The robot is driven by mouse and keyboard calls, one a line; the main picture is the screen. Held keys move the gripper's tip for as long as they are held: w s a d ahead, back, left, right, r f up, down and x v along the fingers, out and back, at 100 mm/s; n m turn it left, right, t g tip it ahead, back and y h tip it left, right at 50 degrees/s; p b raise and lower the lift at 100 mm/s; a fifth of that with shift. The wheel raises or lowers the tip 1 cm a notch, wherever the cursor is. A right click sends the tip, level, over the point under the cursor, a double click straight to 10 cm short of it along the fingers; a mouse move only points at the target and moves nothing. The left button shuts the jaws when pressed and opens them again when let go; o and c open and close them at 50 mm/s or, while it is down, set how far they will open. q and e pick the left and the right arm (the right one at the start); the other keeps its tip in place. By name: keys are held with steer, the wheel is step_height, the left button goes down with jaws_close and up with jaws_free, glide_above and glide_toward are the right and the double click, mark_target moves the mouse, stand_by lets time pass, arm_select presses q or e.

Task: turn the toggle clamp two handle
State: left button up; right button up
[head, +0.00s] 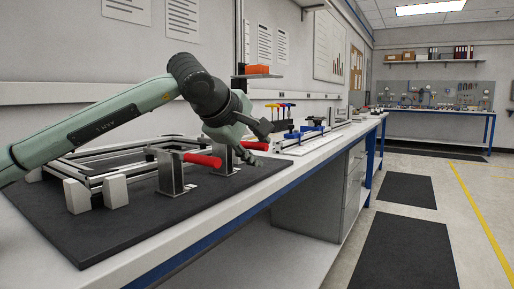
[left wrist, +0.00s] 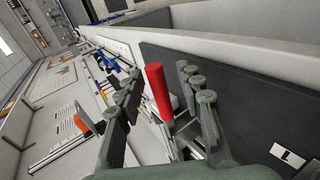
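Two toggle clamps with red handles stand on a black mat (head: 130,232) on the bench. The farther clamp's red handle (head: 256,146) is at my left gripper (head: 254,143), which partly hides that clamp. In the left wrist view, a red handle (left wrist: 158,92) lies between the two spread fingers of my left gripper (left wrist: 160,98). Gaps show on both sides of the handle. I cannot tell which clamp is numbered two. My right gripper is not in view.
A metal frame (head: 95,182) and pale blocks (head: 116,191) lie on the mat. Beyond the clamps stand blue-handled fixtures (head: 312,122) and a rack of coloured tools (head: 281,105). An orange bin (head: 257,70) sits on a wall shelf. The mat's front area is clear.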

arm_select(q)
steer(key=v, duration=1.2)
